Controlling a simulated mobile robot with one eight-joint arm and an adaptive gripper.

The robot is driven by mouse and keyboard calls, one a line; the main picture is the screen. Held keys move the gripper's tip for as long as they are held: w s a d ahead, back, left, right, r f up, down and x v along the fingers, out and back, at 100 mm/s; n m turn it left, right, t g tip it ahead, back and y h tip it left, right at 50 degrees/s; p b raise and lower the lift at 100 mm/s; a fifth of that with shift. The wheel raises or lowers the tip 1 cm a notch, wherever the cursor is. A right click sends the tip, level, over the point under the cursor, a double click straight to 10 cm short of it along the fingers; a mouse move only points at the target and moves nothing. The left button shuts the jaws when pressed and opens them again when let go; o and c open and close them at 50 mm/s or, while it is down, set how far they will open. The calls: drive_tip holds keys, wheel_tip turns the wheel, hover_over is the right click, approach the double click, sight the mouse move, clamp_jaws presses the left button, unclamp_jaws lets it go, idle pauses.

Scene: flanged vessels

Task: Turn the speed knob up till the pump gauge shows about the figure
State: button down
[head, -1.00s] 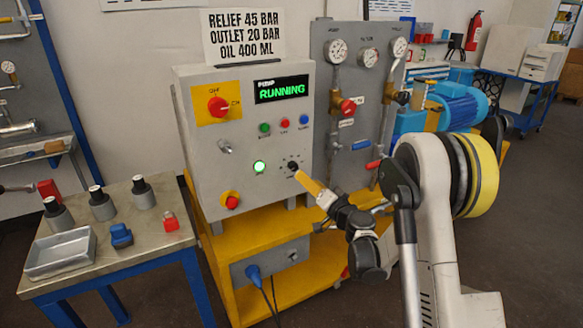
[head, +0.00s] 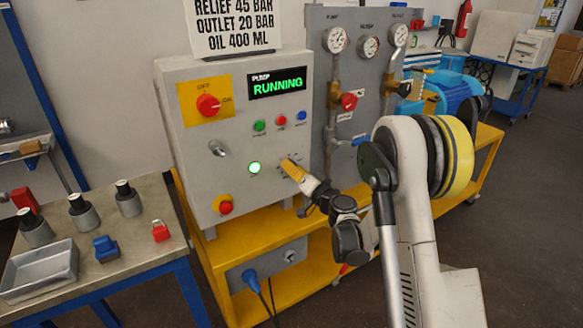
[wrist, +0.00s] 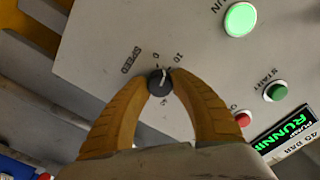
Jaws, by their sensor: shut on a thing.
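The speed knob (wrist: 160,81) is a small black dial with a white pointer line, on the grey control panel (head: 222,180). In the wrist view, my gripper (wrist: 159,84) has its two yellow fingers closed on the knob's sides. In the head view, my gripper (head: 290,166) reaches the panel from the right and hides the knob. The pump gauge (head: 336,40) is the leftmost of three round dials on the grey gauge board; its reading is too small to tell. The display (head: 278,84) reads PUMP RUNNING. The sign (head: 235,22) reads relief 45 bar, outlet 20 bar, oil 400 ml.
A lit green run lamp (head: 254,168) is left of the knob. A red-and-yellow emergency button (head: 225,207) sits lower left. A red valve handle (head: 349,102) is on the gauge board. A side table (head: 150,235) holds several small parts and a tray.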

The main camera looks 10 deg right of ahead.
drive_tip(key=shift+m, duration=0.3)
drive_tip(key=m, duration=0.9)
idle(0.3)
drive_tip(key=shift+m, duration=0.4)
drive_tip(key=c, duration=1.1)
unclamp_jaws()
drive_tip(key=shift+o, duration=0.2)
